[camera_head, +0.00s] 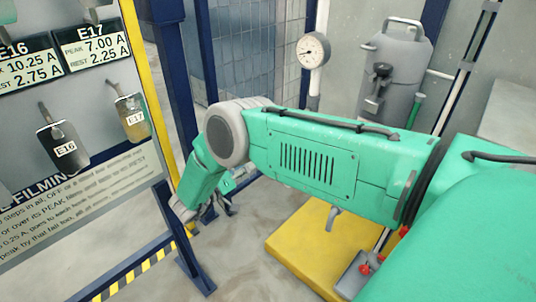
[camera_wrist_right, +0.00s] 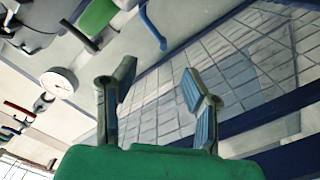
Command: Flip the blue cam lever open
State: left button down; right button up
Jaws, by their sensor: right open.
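I cannot make out the blue cam lever for certain. A blue curved bar (camera_wrist_right: 152,27) shows at the top of the right wrist view, and I cannot tell whether it is the lever. My right gripper (camera_head: 229,203) is at the far end of my green arm, low and partly hidden, near the blue posts. In the right wrist view my right gripper (camera_wrist_right: 158,88) has its two fingers spread with nothing between them, and the tiled wall lies behind. The curved bar is apart from the fingers. My left gripper is not in view.
A sign board (camera_head: 60,195) with hanging tags stands at the left beside a blue post (camera_head: 172,90). A gauge (camera_head: 313,51) and a grey tank (camera_head: 395,65) are at the back. A yellow platform (camera_head: 305,245) lies below my arm. Grey floor is clear at lower middle.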

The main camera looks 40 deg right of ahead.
jog(key=d, duration=0.3)
jog(key=d+b, duration=0.1)
jog(key=d, duration=0.5)
jog(key=shift+w+d+b, duration=0.35)
jog(key=shift+w+b, duration=0.05)
